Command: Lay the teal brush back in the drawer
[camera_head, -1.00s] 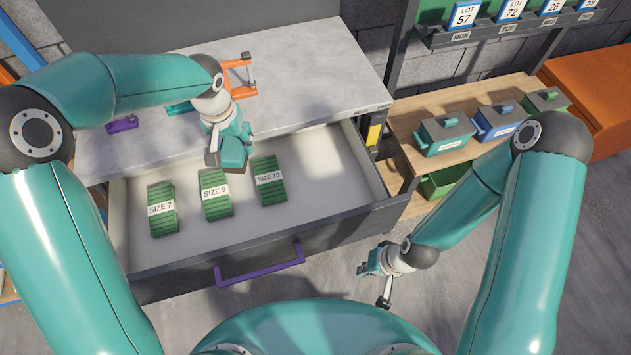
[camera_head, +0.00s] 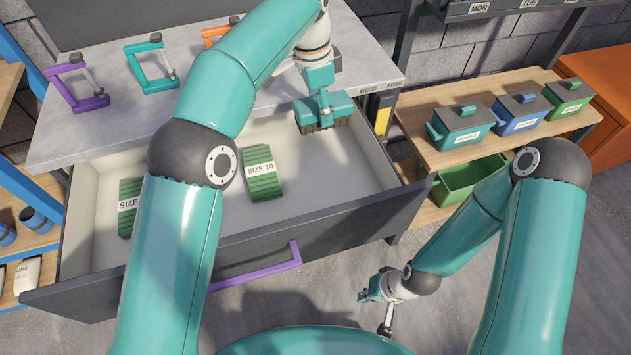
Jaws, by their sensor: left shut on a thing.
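The teal brush (camera_head: 340,112), a teal block with dark brown bristles facing down, is in my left gripper (camera_head: 325,98). The gripper is shut on it from above. It is over the back right part of the open drawer (camera_head: 330,232); I cannot tell whether the bristles touch the drawer floor. The drawer has a purple handle (camera_head: 258,271) and holds a green pack marked SIZE 10 (camera_head: 263,185) and another green pack (camera_head: 128,222), partly hidden by my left arm. My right gripper (camera_head: 376,305) is open and empty, low in front of the drawer.
Purple (camera_head: 85,101), teal (camera_head: 160,86) and orange (camera_head: 212,35) clamps stand on the worktop (camera_head: 115,130) behind the drawer. A shelf at right holds lidded teal (camera_head: 465,135), blue (camera_head: 520,120) and green (camera_head: 570,105) boxes. The drawer's right part is clear.

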